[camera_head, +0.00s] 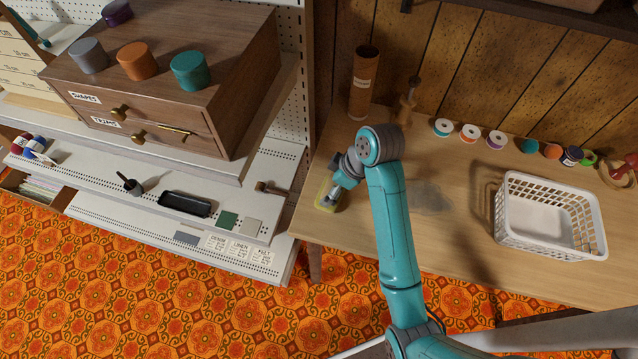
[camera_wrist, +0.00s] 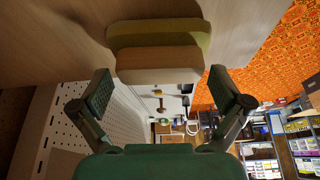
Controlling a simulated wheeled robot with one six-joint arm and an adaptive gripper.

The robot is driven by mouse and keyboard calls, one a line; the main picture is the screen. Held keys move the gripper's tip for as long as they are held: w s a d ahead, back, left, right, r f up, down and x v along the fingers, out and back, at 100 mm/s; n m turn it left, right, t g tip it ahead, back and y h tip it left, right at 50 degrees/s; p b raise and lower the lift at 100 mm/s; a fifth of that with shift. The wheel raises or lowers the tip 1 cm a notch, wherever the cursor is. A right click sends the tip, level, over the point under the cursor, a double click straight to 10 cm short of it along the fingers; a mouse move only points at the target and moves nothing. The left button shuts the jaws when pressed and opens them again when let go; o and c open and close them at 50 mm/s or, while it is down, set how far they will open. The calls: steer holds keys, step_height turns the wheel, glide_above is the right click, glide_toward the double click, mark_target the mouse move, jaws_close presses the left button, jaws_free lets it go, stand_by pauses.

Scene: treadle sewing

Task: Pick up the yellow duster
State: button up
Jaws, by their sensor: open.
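The yellow duster (camera_head: 323,198) lies on the wooden table near its left front corner, partly hidden by my gripper in the head view. In the wrist view the duster (camera_wrist: 160,40) shows a yellow-green pad against the tabletop and a pale wooden block on it. My gripper (camera_head: 333,190) is at the duster, with the arm reaching in from the front. In the wrist view my gripper (camera_wrist: 165,88) is open, one finger toward each side of the duster, and nothing is held. I cannot tell whether the fingers touch it.
A brown cardboard tube (camera_head: 363,83) and a wooden spindle (camera_head: 407,103) stand behind on the table. Several thread spools (camera_head: 470,132) line the back. A white basket (camera_head: 548,219) stands at the right. A white shelf unit (camera_head: 262,207) with a drawer chest (camera_head: 160,80) is at the left.

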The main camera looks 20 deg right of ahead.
steer(key=shift+a+f, duration=0.1)
steer(key=shift+f, duration=0.25)
steer(key=c, duration=0.9)
steer(key=shift+w+r, duration=0.1)
